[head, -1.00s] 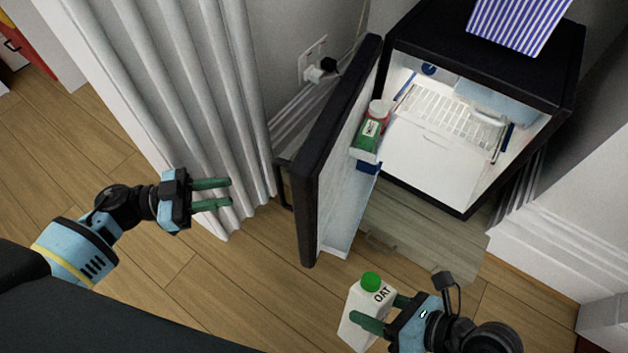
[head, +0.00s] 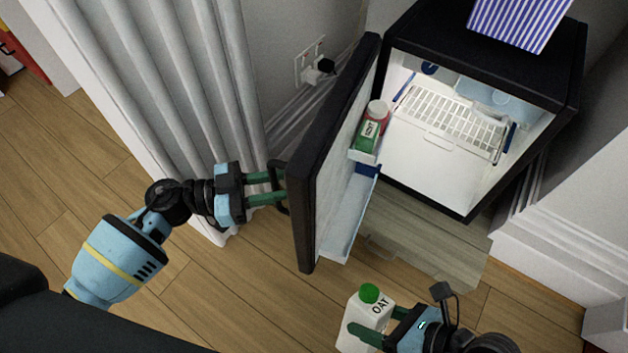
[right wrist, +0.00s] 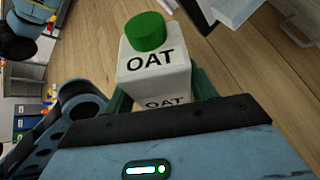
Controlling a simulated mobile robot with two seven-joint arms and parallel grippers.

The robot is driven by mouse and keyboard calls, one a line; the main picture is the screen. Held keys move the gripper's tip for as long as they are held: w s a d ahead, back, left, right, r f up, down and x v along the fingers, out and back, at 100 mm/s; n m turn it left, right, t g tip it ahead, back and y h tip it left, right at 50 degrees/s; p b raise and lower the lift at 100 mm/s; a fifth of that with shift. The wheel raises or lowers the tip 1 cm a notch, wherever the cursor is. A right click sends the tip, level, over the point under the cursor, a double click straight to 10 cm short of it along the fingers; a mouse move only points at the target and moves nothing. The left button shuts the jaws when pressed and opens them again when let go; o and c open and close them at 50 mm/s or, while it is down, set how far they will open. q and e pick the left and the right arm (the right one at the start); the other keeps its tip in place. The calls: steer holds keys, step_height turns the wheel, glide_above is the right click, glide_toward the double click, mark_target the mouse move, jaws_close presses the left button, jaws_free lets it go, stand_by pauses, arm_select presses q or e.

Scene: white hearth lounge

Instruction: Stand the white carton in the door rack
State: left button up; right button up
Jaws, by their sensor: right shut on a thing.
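The white carton (head: 363,315) has a green cap and the word OAT, and stands upright or slightly tilted at the bottom of the head view. My right gripper (head: 375,322) is shut on it, one finger on each side; the carton (right wrist: 155,62) also fills the middle of the right wrist view. The fridge door (head: 325,160) is open. Its lower door rack (head: 342,238) looks empty in its near part. My left gripper (head: 284,187) is open, its two fingers at the dark handle (head: 279,168) on the door's outer side; I cannot tell whether they touch it.
A green-and-red packet (head: 369,134) and a white-lidded container (head: 377,108) sit in the upper door rack. The fridge (head: 440,165) is lit inside, with a wire shelf. A striped box (head: 515,22) stands on top. A curtain (head: 190,90) hangs left; floor between carton and door is clear.

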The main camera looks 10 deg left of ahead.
arm_select(q)
steer(key=shift+d, duration=0.2)
jaws_close()
arm_select(e)
steer(key=shift+f+b, duration=0.55)
steer(key=shift+f, duration=0.15)
arm_select(q)
steer(key=shift+m+g+h, duration=0.3)
steer(key=shift+m+g, duration=0.3)
steer(key=shift+g, duration=0.3)
steer(key=a, duration=0.1)
steer(key=w+a, duration=0.1)
steer(key=a, duration=0.1)
steer(key=shift+w+a, duration=0.4)
